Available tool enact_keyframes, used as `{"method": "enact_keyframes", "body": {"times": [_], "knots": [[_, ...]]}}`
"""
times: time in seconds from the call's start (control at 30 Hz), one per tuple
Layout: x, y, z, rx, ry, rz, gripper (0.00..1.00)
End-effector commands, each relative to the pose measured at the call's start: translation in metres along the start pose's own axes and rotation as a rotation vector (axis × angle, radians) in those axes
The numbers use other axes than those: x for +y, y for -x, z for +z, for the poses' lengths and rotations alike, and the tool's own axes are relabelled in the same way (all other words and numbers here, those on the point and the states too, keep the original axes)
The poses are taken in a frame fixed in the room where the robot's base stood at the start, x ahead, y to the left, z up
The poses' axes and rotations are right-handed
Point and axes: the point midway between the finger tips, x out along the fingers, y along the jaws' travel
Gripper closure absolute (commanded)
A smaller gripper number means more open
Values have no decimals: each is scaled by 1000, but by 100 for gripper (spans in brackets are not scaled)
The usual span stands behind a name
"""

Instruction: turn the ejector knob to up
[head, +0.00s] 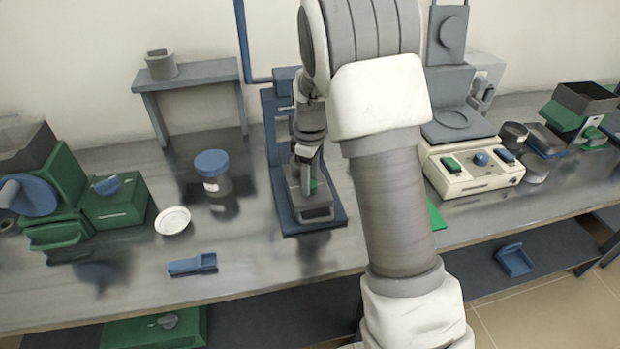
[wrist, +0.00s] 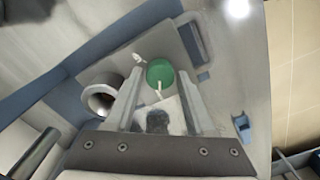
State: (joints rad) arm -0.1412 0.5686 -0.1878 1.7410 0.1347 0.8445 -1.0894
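A round green knob (wrist: 160,74) with a white line on it sits on a grey block (wrist: 180,52) in the wrist view. Small white marks show beside it at upper left. I take it for the ejector knob. My gripper (wrist: 161,80) has its two fingers apart, one on each side of the knob, with small gaps showing; I cannot tell how deep they reach. In the head view my gripper (head: 304,172) points down at the block on the blue press stand (head: 300,226), and a bit of green knob (head: 314,185) shows beside it.
A blue-lidded jar (head: 212,164), a white dish (head: 173,221) and a blue holder (head: 192,264) lie left of the stand. A green machine (head: 62,180) is at far left. A cream control box (head: 474,174) stands right of my arm. The bench front is mostly clear.

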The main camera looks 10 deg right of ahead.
Motion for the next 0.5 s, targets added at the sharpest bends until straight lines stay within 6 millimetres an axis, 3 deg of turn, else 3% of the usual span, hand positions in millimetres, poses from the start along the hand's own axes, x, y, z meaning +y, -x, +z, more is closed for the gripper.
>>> {"method": "enact_keyframes", "body": {"times": [0.03, 0.27, 0.5], "knots": [[0, 0, 0, 0, 0, 0, 56], [0, 0, 0, 0, 0, 0, 98], [0, 1, 0, 0, -7, 0, 100]]}}
